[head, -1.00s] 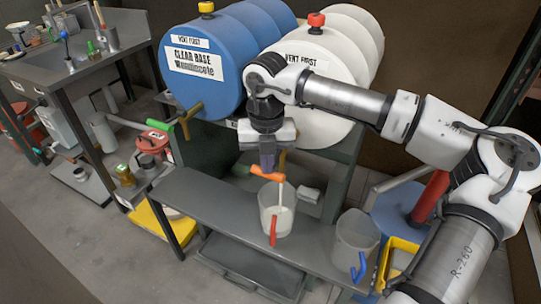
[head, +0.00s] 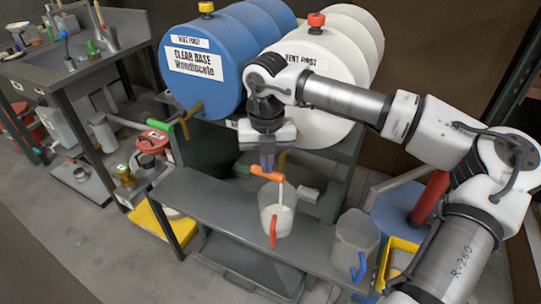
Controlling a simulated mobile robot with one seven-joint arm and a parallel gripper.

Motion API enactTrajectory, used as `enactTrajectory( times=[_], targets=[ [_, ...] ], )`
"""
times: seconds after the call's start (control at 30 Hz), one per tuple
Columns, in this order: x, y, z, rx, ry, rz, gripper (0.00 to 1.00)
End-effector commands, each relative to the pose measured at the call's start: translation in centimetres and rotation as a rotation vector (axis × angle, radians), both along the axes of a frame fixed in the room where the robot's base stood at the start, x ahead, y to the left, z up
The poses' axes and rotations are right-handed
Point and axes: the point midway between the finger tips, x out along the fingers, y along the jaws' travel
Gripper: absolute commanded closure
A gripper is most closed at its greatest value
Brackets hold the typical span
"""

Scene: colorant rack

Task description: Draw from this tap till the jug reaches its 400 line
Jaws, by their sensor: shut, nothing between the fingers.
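The tap with an orange lever (head: 266,173) sits at the front of the white drum (head: 322,72). A pale stream (head: 281,195) falls from it into a clear jug with a red handle (head: 273,232). The jug (head: 266,212) stands upright on the grey shelf below and holds white liquid (head: 283,220). Its scale lines are too small to read, so I cannot tell the level against 400. My gripper (head: 267,163) is shut and empty, pointing down at the lever; its tips seem to touch it. My wrist hides part of the drum's front.
A second clear jug (head: 354,240) with a blue handle stands on the shelf (head: 205,203) to the right, seemingly empty. A blue drum (head: 203,75) with its own tap (head: 186,122) is at left. A yellow bin (head: 400,256) stands at lower right.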

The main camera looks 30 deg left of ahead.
Motion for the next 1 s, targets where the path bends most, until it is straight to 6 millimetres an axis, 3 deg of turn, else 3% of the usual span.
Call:
enactTrajectory(
  times=[0.43, 0.8, 1.0],
  targets=[
    [0.0, 0.0, 0.1, 0.000, 0.000, 0.000, 1.00],
    [0.0, 0.0, 3.5, 0.000, 0.000, -0.001, 1.00],
    [0.0, 0.0, 3.5, -0.001, 0.001, 0.000, 1.00]
  ],
)
